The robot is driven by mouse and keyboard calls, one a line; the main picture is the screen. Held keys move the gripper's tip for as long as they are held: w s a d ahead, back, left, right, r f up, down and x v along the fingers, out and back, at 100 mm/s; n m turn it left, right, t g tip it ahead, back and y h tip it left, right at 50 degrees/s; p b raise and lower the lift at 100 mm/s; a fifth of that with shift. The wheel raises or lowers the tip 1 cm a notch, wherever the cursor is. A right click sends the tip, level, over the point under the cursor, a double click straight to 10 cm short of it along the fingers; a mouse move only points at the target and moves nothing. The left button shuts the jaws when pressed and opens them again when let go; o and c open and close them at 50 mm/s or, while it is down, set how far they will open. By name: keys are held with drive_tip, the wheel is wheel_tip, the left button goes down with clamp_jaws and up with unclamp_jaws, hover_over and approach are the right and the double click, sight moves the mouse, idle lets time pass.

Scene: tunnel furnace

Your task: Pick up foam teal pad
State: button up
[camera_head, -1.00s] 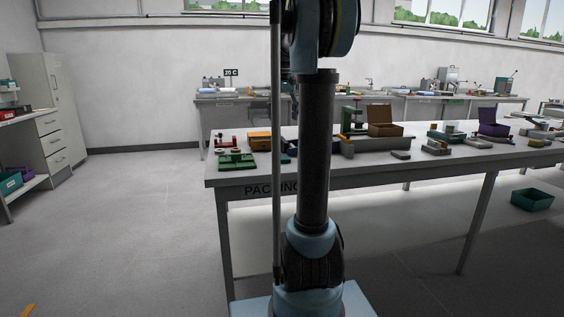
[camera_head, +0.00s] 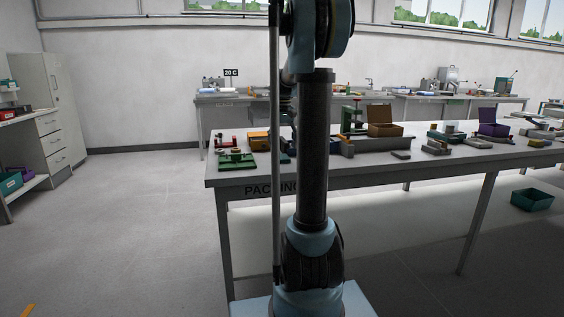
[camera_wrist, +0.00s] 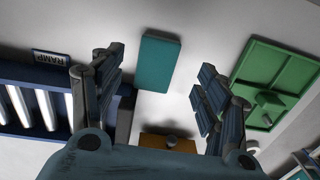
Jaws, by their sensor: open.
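The foam teal pad (camera_wrist: 158,60) is a flat teal rectangle lying on the pale table top in the wrist view, near the upper middle. My gripper (camera_wrist: 160,85) is open, with one finger on each side of the pad's line and clear space between them. The fingers do not touch the pad, and how high they are above it is hard to tell. In the head view my arm's column hides most of the gripper, and I cannot make out the pad clearly there.
A green tray-like fixture (camera_wrist: 278,82) lies right of the pad; it also shows in the head view (camera_head: 237,161). A blue rack with pale bars (camera_wrist: 38,105), labelled RAMP, is at left. An orange box (camera_wrist: 168,143) is below. The packing table (camera_head: 235,181) holds several other items.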

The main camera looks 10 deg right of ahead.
sight(283, 157)
drive_tip(key=shift+w+d+f, duration=0.1)
drive_tip(key=shift+w+f, duration=0.1)
drive_tip(key=shift+f, duration=1.15)
drive_tip(key=shift+w+f, duration=0.15)
drive_tip(key=shift+f, duration=1.15)
drive_tip(key=c, duration=0.8)
